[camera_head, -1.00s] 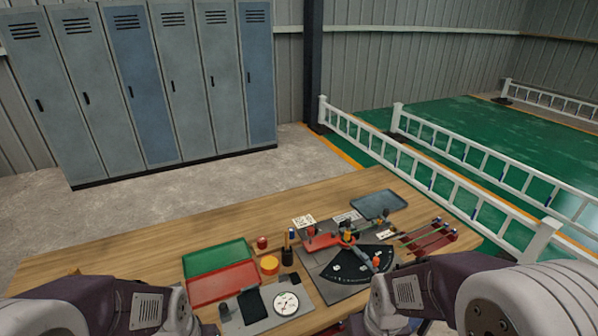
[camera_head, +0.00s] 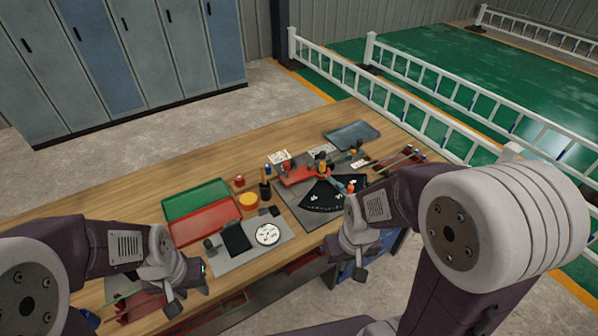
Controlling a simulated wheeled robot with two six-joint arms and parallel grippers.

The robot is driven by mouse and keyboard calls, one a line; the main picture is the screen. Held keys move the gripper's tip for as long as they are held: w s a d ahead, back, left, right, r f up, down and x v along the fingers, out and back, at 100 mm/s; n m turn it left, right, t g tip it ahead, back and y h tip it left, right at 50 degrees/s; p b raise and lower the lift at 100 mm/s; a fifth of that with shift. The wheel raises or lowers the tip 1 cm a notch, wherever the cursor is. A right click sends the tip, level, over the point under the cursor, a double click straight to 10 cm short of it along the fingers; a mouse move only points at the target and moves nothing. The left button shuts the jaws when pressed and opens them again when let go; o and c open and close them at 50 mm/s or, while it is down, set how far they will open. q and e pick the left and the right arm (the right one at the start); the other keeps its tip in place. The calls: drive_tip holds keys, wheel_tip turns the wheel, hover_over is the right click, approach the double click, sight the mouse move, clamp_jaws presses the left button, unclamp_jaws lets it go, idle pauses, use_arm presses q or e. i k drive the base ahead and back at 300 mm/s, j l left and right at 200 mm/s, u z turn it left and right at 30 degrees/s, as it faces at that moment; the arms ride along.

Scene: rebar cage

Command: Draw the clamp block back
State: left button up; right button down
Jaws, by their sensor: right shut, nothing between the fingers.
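A bench fixture with a red body (camera_head: 298,175) and a black fan-shaped plate (camera_head: 322,196) with white marks sits on a grey base at the right of the table. Small orange and yellow parts stand on it. I cannot tell which small part is the clamp block. My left gripper (camera_head: 186,294) is low at the near left, in front of the table's near edge, apart from the fixture; its jaws are too small to read. My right gripper (camera_head: 346,274) is shut and empty, at the near edge, in front of the fixture and touching nothing.
Left of the fixture lie a green tray (camera_head: 195,200), a red tray (camera_head: 205,222), a grey plate with a round white dial (camera_head: 268,234), and a yellow roll (camera_head: 248,201). A blue-grey tray (camera_head: 352,134) is behind.

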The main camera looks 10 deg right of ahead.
sight(323, 154)
drive_tip(key=i+l+u, duration=0.15)
drive_tip(key=l+u, duration=0.15)
drive_tip(key=i+l+u, duration=0.25)
drive_tip(key=l, duration=0.25)
drive_tip(key=l+u, duration=0.6)
drive_tip(key=l, duration=0.25)
